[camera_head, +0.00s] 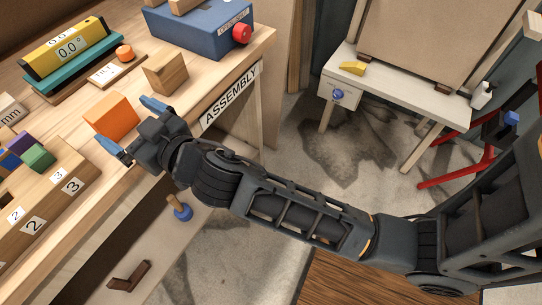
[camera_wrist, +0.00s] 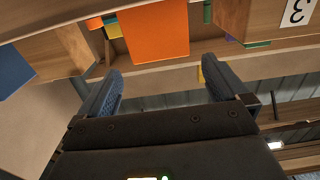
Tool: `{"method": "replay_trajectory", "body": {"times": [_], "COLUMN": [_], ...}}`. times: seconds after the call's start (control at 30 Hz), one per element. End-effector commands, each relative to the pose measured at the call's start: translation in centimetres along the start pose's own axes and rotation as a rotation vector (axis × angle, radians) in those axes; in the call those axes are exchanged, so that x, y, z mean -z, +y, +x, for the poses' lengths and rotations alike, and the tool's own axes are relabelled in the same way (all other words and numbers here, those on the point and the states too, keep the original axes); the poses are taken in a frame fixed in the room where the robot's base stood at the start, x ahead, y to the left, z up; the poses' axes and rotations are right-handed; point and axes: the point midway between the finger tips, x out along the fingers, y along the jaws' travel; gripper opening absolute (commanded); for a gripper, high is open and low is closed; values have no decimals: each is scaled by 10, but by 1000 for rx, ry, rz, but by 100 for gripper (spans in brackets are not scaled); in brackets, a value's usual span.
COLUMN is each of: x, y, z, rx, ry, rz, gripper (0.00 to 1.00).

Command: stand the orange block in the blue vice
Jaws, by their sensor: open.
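The orange block (camera_head: 112,117) stands on the wooden workbench near its front edge. It also shows at the top middle of the wrist view (camera_wrist: 155,32). My gripper (camera_head: 121,119) is open, with its blue fingertips at the block's near side, one toward each side of it. In the wrist view the block lies beyond the gap between the fingers (camera_wrist: 163,65), which is empty. A blue box-like body (camera_head: 200,27) with a red knob (camera_head: 242,34) sits at the bench's back right and may be the vice. Its jaws cannot be made out clearly.
A plain wooden block (camera_head: 165,72) stands right of the orange one. A numbered wooden rack (camera_head: 60,190) with coloured blocks is at left. A white side table (camera_head: 400,85) stands apart at right.

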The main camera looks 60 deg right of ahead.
Motion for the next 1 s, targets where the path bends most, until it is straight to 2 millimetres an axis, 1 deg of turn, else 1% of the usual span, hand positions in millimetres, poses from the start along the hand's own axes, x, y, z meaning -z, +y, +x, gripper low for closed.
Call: {"method": "replay_trajectory", "body": {"times": [0.07, 0.17, 0.27, 0.3, 0.33, 0.37, 0.4, 0.47, 0.5, 0.57, 0.6, 0.67, 0.7, 0.8, 0.9, 1.0], "x": [-4, -17, -35, -42, -46, -49, -53, -57, -58, -58, -57, -53, -50, -38, -24, -10], "y": [1, 4, 9, 11, 12, 14, 16, 19, 21, 24, 26, 30, 32, 38, 43, 48], "z": [-6, -27, -65, -83, -97, -111, -129, -156, -174, -199, -216, -241, -257, -294, -325, -347], "rx": [5, 22, 53, 67, 78, 87, 100, 116, 125, 136, 142, 149, 152, 153, 146, 137], "ry": [-8, -34, -72, -90, -101, -113, -127, -146, -159, -175, -186, -200, -210, -230, -248, -259], "rz": [-1, -9, -18, -22, -24, -26, -27, -29, -30, -28, -28, -27, -25, -22, -18, -16], "gripper": [100, 100, 100, 100, 100, 100, 100, 100, 100, 100, 100, 100, 100, 100, 100, 100]}}
